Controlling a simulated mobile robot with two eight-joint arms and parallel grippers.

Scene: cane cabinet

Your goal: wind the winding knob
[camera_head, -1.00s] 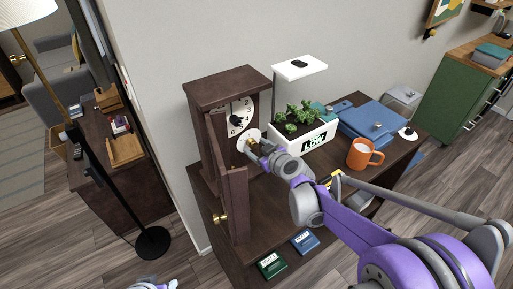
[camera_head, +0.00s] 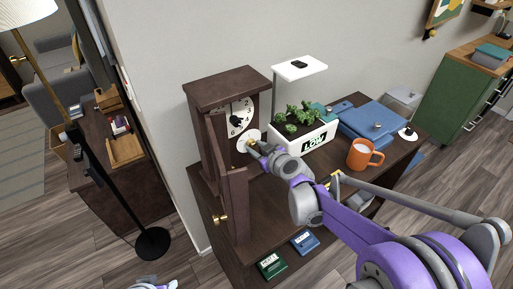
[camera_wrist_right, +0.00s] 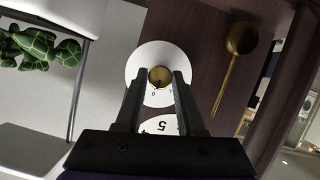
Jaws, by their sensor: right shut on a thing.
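A dark wooden clock cabinet (camera_head: 229,88) stands at the back left of the table, its door (camera_head: 236,205) swung open toward me. Inside are a white clock face (camera_head: 240,118) and, below it, a white disc with a small brass winding knob (camera_wrist_right: 160,76) at its middle. My right gripper (camera_head: 254,146) reaches in from the right. In the right wrist view its two dark fingers (camera_wrist_right: 161,84) are shut on the knob, one on each side. My left gripper does not show; only a bit of purple and white at the bottom edge may be my left arm.
A planter (camera_head: 303,137) stands close to the right of my right gripper, under a white lamp (camera_head: 300,68). A brass pendulum (camera_wrist_right: 236,45) hangs beside the disc.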

